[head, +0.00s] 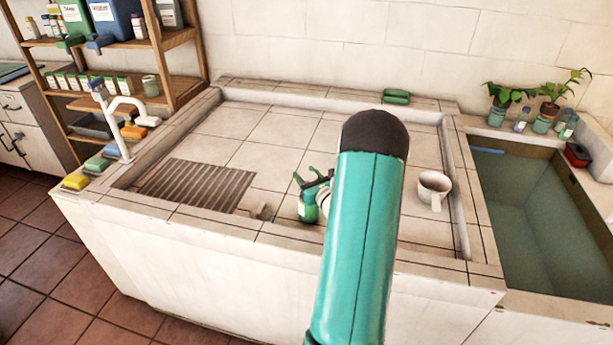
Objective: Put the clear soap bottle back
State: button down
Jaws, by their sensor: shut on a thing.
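My teal arm crosses the middle of the view and hides much of what lies behind it. Just left of it, low over the tiled basin, a small part of what looks like my gripper (319,184) shows as dark pieces. It is shut on a green bottle with a pale label (307,209), partly hidden by my arm. I cannot tell whether this is the clear soap bottle, or whether it touches the basin floor. A small clear, purplish bottle (522,120) stands on the right ledge beside the potted plants.
The tiled basin (290,135) holds a ribbed drain board (196,186) and a white mug (434,187). A white tap (121,125) and sponges line its left edge. A wooden shelf (182,92) holds bottles and jugs. A water-filled trough (545,215) lies right.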

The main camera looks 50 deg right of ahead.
jog(key=shift+f, duration=0.15)
jog(key=c, duration=0.8)
grip_release()
